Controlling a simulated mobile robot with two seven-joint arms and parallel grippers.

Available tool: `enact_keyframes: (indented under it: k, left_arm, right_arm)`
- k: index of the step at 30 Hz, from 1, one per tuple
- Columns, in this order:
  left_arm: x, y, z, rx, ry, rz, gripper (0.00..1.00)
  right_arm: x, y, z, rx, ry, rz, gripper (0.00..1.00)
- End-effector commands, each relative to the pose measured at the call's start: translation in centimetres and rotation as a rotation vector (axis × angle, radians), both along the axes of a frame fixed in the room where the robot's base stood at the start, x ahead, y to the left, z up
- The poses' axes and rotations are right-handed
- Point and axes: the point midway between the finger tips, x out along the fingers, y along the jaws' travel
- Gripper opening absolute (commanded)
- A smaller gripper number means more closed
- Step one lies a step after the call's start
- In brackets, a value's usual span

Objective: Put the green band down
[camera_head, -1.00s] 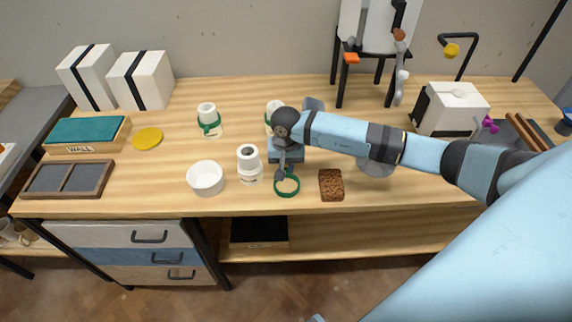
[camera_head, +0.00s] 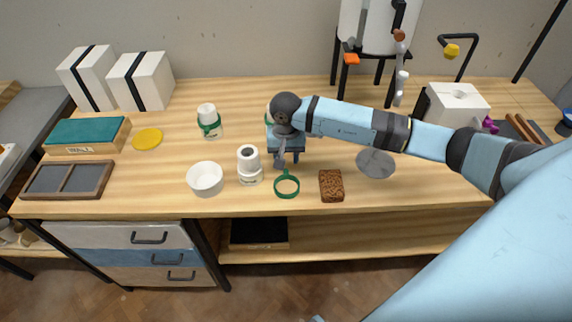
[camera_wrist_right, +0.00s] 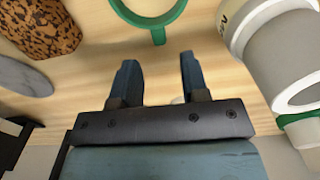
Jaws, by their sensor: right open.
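The green band (camera_head: 286,187), a ring with a small tab, lies on the wooden table near its front edge. It also shows at the top of the right wrist view (camera_wrist_right: 140,20), partly cut off. My right gripper (camera_head: 281,162) is just behind the band and above the table. In the right wrist view its two fingers (camera_wrist_right: 158,62) are apart with nothing between them, and the band's tab is beyond the tips. My left gripper is not in view.
A bandless white jar (camera_head: 249,165) stands just left of the band, with a white bowl (camera_head: 205,179) farther left. A brown sponge (camera_head: 331,186) lies to the right. A green-banded jar (camera_head: 209,121) stands farther back. Another jar is partly hidden behind my right gripper.

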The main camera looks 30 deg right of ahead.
Motion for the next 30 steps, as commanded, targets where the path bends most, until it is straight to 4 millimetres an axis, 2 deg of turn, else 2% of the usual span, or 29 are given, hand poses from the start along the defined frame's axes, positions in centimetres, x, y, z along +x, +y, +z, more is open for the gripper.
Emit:
enact_keyframes:
  k: [3,9,14,16,17,20,23,24,27,30]
  left_arm:
    - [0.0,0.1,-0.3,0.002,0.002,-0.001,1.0]
    - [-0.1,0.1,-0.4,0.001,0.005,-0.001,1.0]
    - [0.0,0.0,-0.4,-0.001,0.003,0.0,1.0]
    - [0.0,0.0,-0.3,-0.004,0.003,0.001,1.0]
    - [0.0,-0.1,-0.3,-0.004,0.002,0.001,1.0]
    - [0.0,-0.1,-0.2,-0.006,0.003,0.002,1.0]
    - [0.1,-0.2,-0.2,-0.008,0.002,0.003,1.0]
    - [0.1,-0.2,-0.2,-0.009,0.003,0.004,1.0]
    - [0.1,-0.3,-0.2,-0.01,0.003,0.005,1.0]
    - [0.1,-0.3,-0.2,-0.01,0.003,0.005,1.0]
  right_arm:
    - [0.1,-0.1,2.8,-0.001,-0.005,0.002,0.41]
    - [0.1,0.0,6.2,-0.002,-0.003,0.001,0.41]
    - [-0.1,0.3,7.3,0.012,0.002,-0.002,0.41]
    - [-0.6,1.6,6.9,0.065,0.015,-0.018,0.41]
    - [-1.0,2.6,6.5,0.106,0.024,-0.032,0.41]
    - [-3.1,7.7,4.8,0.328,0.092,-0.127,0.41]
    - [-6.5,14.9,4.0,0.663,0.249,-0.329,0.41]
    - [-7.8,17.7,4.4,0.813,0.347,-0.447,0.41]
    - [-10.0,22.8,6.6,1.15,0.645,-0.783,0.41]
    - [-10.5,24.7,8.7,1.412,1.018,-1.165,0.41]
